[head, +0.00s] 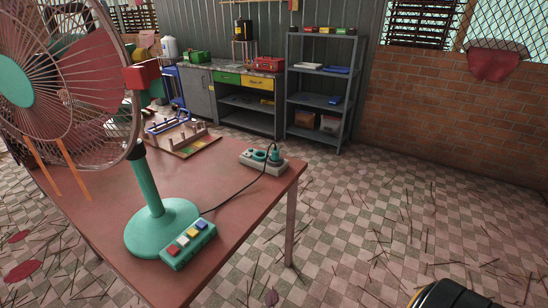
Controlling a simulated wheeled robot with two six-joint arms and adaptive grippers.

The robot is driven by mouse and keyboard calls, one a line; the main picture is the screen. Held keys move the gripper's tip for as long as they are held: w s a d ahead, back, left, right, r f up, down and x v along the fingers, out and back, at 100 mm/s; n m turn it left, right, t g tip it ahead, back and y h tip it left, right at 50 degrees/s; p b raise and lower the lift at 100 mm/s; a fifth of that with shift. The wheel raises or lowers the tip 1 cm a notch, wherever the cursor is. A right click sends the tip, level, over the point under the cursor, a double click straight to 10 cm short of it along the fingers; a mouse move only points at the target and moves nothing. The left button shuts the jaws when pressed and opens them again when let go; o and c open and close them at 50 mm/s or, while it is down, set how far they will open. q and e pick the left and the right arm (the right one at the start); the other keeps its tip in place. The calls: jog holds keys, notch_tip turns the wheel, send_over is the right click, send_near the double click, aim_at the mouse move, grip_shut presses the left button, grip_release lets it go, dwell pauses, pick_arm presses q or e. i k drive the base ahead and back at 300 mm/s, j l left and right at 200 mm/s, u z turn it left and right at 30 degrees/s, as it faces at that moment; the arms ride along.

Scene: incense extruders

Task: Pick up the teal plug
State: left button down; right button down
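The teal plug (274,156) stands upright at the right end of a pale grey power strip (249,158) and appears seated in it. The strip lies near the right edge of the reddish-brown table (225,205). A black cord (240,190) runs from the plug toward the base of the teal fan (150,190). Neither of my grippers shows in the head view. A black rounded part with a gold band at the bottom right edge looks like part of my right arm.
The fan's round cage fills the upper left, and its button box (188,246) sits at the front. A rack (178,138) stands behind it on the table. Shelves (322,85) and a workbench (238,96) line the back wall. The tiled floor right of the table is open, with scattered sticks.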

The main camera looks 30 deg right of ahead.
aim_at(275, 158)
jog(key=i+l+u, duration=0.25)
jog(key=l, duration=0.75)
jog(key=i+l+u, duration=0.25)
jog(key=l, duration=0.8)
jog(key=l+u, duration=0.25)
jog(key=l, duration=0.8)
jog(key=k, duration=0.05)
